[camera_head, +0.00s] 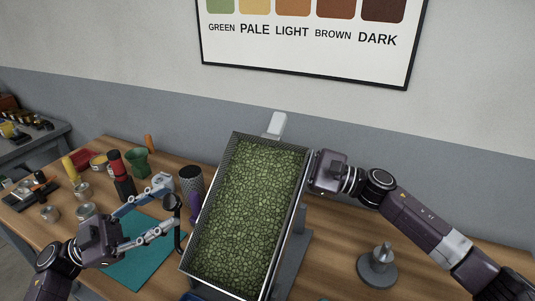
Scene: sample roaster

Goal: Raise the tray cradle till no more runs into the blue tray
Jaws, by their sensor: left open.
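The tray cradle (303,185) is a long metal trough with perforated edges, tilted and filled with green beans (253,205). A small blue patch at the bottom edge, under the cradle's near end, may be the blue tray (191,297); most of it is out of the picture or hidden. Whether beans are running into it cannot be seen. My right gripper (318,170) is at the cradle's right rim, its fingertips hidden there. My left gripper (174,205) is open left of the cradle, above a teal mat, with a dark ring-shaped thing by its fingertips.
The teal mat (130,268) lies on the wooden table. A dark patterned cup (191,180), green cup (137,162), red-and-black grinder (121,175) and small metal tins (83,191) stand at left. A metal tamper-like weight (378,265) stands at right. A roast colour chart (310,35) hangs behind.

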